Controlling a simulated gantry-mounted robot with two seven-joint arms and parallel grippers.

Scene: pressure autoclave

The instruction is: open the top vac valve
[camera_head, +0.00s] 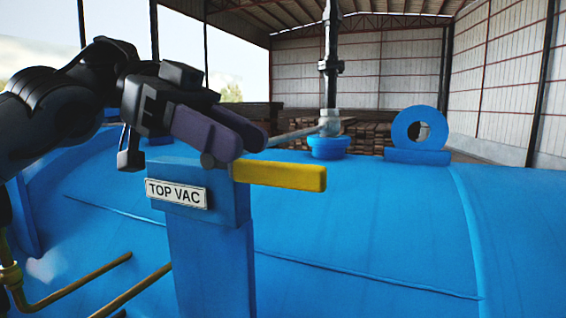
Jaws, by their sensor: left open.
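The top vac valve's yellow lever handle (280,175) sticks out to the right from the top of a blue post. A white plate reading "TOP VAC" (176,193) is fixed on the post's front face. My left gripper (245,138), with purple-grey fingers, is open just above and behind the lever's left end. One finger overlaps the view of the post's top, hiding the lever's pivot. I cannot tell whether a finger touches the lever. My right gripper is not in view.
The large blue vessel (360,230) fills the lower view. A blue lifting ring (420,129) and a vertical pipe (330,70) on a blue fitting stand behind the lever. Brass pipes (75,280) run at lower left. Space right of the lever is clear.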

